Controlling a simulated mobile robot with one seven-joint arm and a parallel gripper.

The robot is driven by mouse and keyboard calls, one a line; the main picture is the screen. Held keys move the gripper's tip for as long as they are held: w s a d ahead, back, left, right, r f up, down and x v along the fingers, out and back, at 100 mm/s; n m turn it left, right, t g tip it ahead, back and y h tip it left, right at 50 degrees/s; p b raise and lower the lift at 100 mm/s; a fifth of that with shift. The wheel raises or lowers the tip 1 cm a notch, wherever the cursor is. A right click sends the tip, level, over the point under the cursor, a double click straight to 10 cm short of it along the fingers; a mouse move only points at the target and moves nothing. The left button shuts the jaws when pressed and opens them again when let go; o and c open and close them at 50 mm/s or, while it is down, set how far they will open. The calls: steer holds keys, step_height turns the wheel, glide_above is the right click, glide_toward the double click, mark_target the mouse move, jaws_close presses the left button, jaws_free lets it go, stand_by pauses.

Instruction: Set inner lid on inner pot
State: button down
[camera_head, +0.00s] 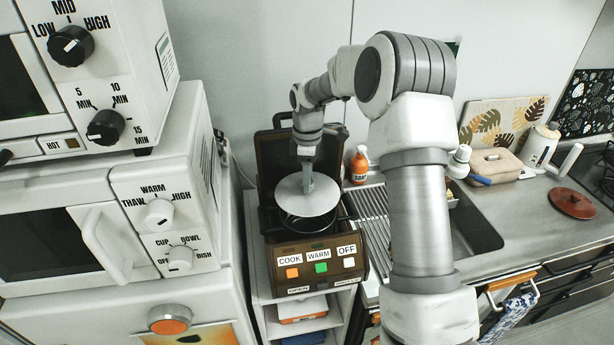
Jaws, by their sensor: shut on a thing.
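The inner lid (300,196) is a pale round disc held level below my gripper (308,182). My gripper points down and is shut on the lid at its top; the fingertips are small in the picture. The inner pot (306,223) is dark and round and sits in the brown cooker (330,245). The lid is over the pot and hides its far part; only the near rim and some of the dark inside show. I cannot tell whether the lid touches the rim. The cooker's outer cover (275,152) stands open behind my gripper.
Microwaves (150,215) are stacked close on the left. A sink (470,225) with a drying rack (370,215) lies right of the cooker. An orange bottle (359,166) stands behind the rack. A brown round lid (572,203) lies on the right counter.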

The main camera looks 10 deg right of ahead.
mark_target(308, 197)
steer(key=shift+f+b, duration=1.45)
steer(key=shift+f, duration=0.95)
steer(key=shift+f+b, duration=0.65)
steer(key=shift+f, duration=0.4)
steer(key=shift+c, duration=1.7)
jaws_free()
steer(key=shift+r, duration=0.1)
step_height(308, 197, up, 17)
steer(key=shift+r+b, duration=0.15)
steer(key=shift+b, duration=0.3)
